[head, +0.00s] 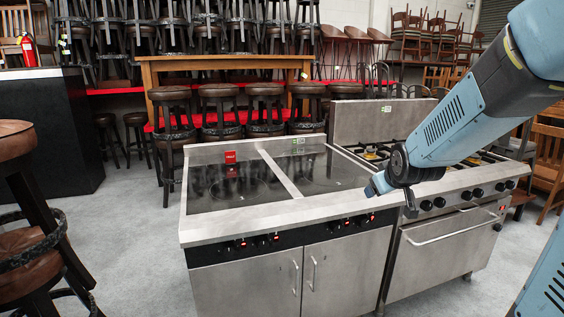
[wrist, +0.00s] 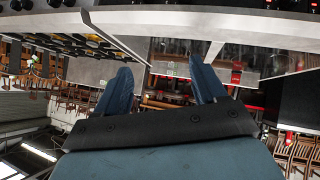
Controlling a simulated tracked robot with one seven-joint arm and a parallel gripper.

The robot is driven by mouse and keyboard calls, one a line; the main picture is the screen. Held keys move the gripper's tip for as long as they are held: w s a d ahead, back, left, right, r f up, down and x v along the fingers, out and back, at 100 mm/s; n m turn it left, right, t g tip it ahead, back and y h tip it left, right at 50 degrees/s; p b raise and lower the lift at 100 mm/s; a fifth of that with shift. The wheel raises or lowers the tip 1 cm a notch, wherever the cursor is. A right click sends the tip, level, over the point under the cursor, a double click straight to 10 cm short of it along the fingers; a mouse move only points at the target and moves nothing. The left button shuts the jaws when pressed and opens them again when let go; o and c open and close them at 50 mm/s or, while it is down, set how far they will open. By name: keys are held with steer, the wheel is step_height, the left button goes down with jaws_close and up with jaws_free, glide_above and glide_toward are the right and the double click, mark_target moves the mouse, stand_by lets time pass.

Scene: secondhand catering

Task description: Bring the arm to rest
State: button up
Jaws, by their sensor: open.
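My blue-grey arm reaches in from the upper right of the head view. My gripper (head: 378,185) hangs in front of and above the front edge of the steel cooker unit, near where its two halves meet. In the wrist view, my gripper (wrist: 165,82) shows two blue fingers set wide apart with nothing between them. It is open and empty. The induction hob (head: 270,185) with its black glass top lies left of the gripper. The gas range (head: 450,195) stands to the right, partly hidden behind my arm.
A brown-topped stool (head: 15,140) stands close at the left. Stacked stools (head: 190,30) and a wooden table (head: 225,62) fill the back. A black counter (head: 45,130) stands at the left. Grey floor (head: 130,240) is clear between the near stool and the hob.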

steer(key=s+a+r+m+g, duration=0.1)
steer(key=s+r+m+g, duration=0.1)
steer(key=s, duration=1)
steer(key=s+a+r+m+g, duration=0.2)
steer(key=s+r, duration=0.2)
steer(key=s, duration=0.9)
steer(key=shift+s+a+r+y, duration=0.2)
steer(key=shift+s+r+y, duration=0.05)
steer(key=shift+r+y, duration=0.1)
